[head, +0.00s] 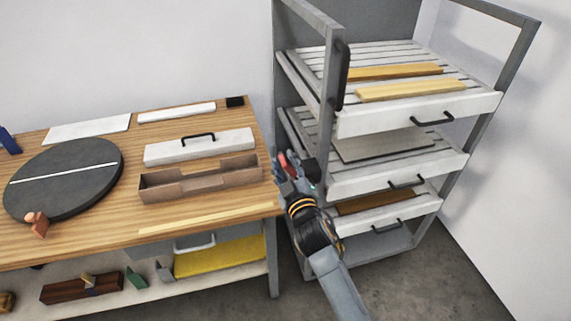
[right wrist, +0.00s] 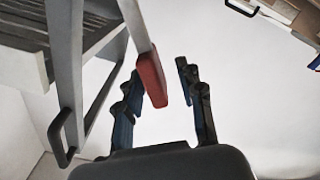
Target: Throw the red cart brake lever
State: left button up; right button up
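The red brake lever (head: 283,160) shows at the lower left post of the grey cart (head: 329,70), close to the table's right end. My right gripper (head: 291,170) is at the lever. In the right wrist view the lever's red end (right wrist: 151,79) lies between the two spread fingers of my right gripper (right wrist: 160,75). It is closer to the left finger, with a clear gap to the right one; I cannot tell whether it touches the left finger. The lever's grey arm runs up from the red end. My left gripper is not in view.
The wooden table (head: 200,220) stands left of the cart, with a dark round turntable (head: 75,180), a brown open tray (head: 160,190) and a white lidded box (head: 222,145). The cart holds slatted shelves with boards. Grey floor (head: 460,270) is free at the lower right.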

jog(key=shift+s+d, duration=0.1)
jog(key=v, duration=1.2)
jog(key=s+d+f+m+g+h, duration=0.1)
jog(key=d+f+g, duration=0.1)
jog(key=f, duration=0.9)
jog(key=s+d+f+m+g+h, duration=0.1)
jog(key=s+f+g, duration=0.15)
jog(key=f, duration=0.95)
jog(key=s+d+f+m+g+h, duration=0.1)
jog(key=s+d+f+g, duration=0.2)
jog(key=f, duration=0.5)
jog(key=s+d+f+m+g, duration=0.1)
jog(key=s+d+f, duration=0.2)
jog(key=s+f, duration=0.4)
jog(key=s+d+f+m+g+h, duration=0.1)
jog(key=s+d+f, duration=0.3)
jog(key=s, duration=0.6)
jog(key=s+d+f+m+g, duration=0.2)
jog(key=s+d+f+g, duration=0.2)
jog(key=s+f, duration=0.4)
jog(key=s+d+f+m+g+h, duration=0.1)
jog(key=s+d+f, duration=0.4)
jog(key=s, duration=0.7)
jog(key=shift+s+f+g+h, duration=0.3)
jog(key=shift+s+f+g, duration=0.1)
jog(key=shift+f+g, duration=0.45)
